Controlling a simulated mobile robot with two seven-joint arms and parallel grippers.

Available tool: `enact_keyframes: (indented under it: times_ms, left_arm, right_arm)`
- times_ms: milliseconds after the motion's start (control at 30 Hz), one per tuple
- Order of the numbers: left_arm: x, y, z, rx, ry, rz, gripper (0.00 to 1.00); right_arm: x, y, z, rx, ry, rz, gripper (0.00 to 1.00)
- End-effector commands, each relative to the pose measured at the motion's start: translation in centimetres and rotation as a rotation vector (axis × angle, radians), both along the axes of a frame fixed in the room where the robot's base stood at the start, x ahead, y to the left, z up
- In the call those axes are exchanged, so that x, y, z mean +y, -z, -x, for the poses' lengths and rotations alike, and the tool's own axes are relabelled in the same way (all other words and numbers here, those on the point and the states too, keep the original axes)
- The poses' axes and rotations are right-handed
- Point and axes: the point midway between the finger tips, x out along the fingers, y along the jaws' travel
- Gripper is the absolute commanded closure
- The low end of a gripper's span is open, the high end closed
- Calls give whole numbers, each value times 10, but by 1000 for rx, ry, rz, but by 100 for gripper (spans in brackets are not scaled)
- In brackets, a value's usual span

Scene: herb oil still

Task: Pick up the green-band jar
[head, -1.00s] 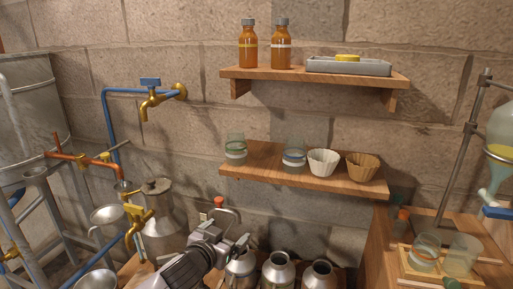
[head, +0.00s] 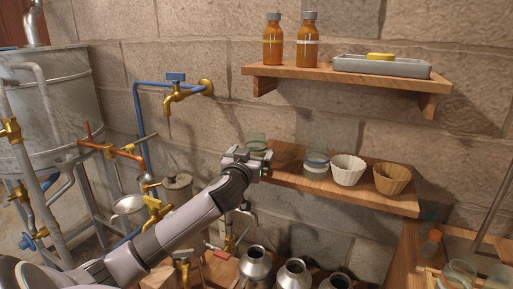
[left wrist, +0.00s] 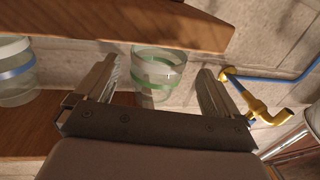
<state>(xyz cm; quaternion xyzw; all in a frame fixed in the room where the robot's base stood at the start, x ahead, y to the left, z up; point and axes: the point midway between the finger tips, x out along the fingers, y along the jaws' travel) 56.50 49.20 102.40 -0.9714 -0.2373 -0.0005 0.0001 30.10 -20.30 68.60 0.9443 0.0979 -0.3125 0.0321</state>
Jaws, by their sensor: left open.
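The green-band jar (left wrist: 158,70) is clear glass with green bands and shows in the left wrist view between the fingers of my left gripper (left wrist: 158,88). The fingers stand apart on either side of it; I cannot tell how far it reaches in between them. In the head view the left gripper (head: 267,165) is at the left end of the lower shelf, in front of the jar (head: 256,141), hiding most of it. The gripper is open and holds nothing. My right gripper is out of view.
A blue-band jar (head: 316,161), a white fluted cup (head: 347,170) and a brown one (head: 391,178) stand to the right on the lower shelf (head: 330,192). The upper shelf (head: 300,77) holds amber bottles and a tray (head: 380,66). A brass tap (head: 180,94) is left.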

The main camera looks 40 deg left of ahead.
Motion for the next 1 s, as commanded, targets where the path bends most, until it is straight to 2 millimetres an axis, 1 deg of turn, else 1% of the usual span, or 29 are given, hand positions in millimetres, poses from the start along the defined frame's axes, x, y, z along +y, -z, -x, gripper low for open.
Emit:
enact_keyframes:
  times_ms: [33, 100, 233, 367, 567, 600, 667, 700, 767, 800, 1000]
  left_arm:
    - [2, -2, -7, 0, -2, 0, 4]
    - [5, -2, -15, 0, -2, -1, 4]
    - [10, 0, -24, 1, -2, 0, 4]
    - [12, 0, -29, 1, 0, 0, 4]
    - [12, 1, -29, 1, 0, 0, 4]
    - [12, 1, -29, 1, 0, 0, 7]
    - [12, 1, -29, 1, 0, 0, 27]
    - [12, 1, -29, 1, 0, 0, 40]
    - [12, 1, -29, 1, 0, 0, 59]
    - [12, 1, -29, 1, 0, 0, 64]
    - [12, 0, -29, 0, 0, 0, 64]
  right_arm:
    - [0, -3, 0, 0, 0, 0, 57]
    - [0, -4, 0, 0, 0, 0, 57]
    - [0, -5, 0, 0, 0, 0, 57]
    - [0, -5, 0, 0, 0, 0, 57]
    - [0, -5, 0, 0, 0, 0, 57]
    - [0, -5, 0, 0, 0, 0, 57]
    - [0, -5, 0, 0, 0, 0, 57]
    - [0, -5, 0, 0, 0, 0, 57]
    - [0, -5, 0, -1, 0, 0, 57]
    - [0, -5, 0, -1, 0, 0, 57]
    - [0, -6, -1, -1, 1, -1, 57]
